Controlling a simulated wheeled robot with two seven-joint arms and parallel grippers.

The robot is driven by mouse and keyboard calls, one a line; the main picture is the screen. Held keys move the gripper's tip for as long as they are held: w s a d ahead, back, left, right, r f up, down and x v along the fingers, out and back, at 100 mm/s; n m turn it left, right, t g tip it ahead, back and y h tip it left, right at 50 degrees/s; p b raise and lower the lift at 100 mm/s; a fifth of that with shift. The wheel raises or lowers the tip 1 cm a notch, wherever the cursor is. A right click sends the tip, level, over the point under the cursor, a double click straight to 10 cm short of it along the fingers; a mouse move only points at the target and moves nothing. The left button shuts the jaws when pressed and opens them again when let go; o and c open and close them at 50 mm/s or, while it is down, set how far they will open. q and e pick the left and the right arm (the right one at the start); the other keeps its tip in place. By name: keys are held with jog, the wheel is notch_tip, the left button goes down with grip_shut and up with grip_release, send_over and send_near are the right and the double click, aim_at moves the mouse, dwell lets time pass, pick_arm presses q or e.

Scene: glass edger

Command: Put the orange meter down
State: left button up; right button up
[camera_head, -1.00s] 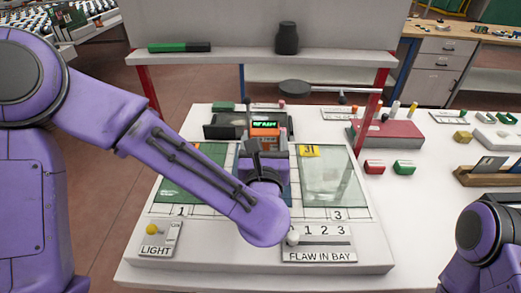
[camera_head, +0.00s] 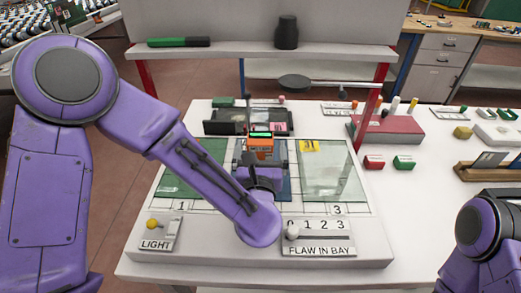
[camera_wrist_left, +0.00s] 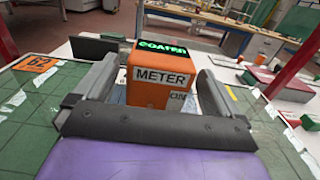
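The orange meter (camera_head: 261,146) stands over the middle bay of the white light table (camera_head: 362,246), with a dark blue pane (camera_head: 284,186) under it. Its front label reads METER in the left wrist view (camera_wrist_left: 160,88), and its top display shows green letters. My left gripper (camera_head: 263,170) is around the meter, one finger on each side. In the left wrist view the fingers (camera_wrist_left: 160,85) look spread, with narrow gaps beside the meter. The meter's foot is hidden behind my gripper. My right gripper is out of view; only part of that arm shows at lower right.
A green pane (camera_head: 195,176) lies in bay 1 and a pale pane (camera_head: 330,172) with a yellow tag in bay 3. A shelf (camera_head: 255,56) on red posts crosses behind. A black tray (camera_head: 225,122) stands behind the meter. Red and green blocks lie at right.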

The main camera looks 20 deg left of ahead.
aim_at(261, 153)
pick_arm(q)
jog(key=shift+r+p, duration=0.45)
jog(key=v, duration=0.2)
jog(key=b+v, duration=0.1)
jog(key=v, duration=0.1)
jog(key=f+b+v, duration=0.1)
jog(key=v, duration=0.1)
jog(key=shift+s, duration=0.1)
jog(key=s+p, duration=0.1)
jog(key=s+d+r+p, duration=0.1)
jog(key=s+p, duration=0.2)
jog(key=p, duration=0.1)
jog(key=shift+s+d+r, duration=0.2)
jog(key=shift+s, duration=0.1)
jog(key=shift+s+d+f+p, duration=0.1)
jog(key=shift+s+f+p, duration=0.15)
jog(key=shift+s+p, duration=0.2)
jog(key=shift+f, duration=0.15)
jog(key=shift+s, duration=0.1)
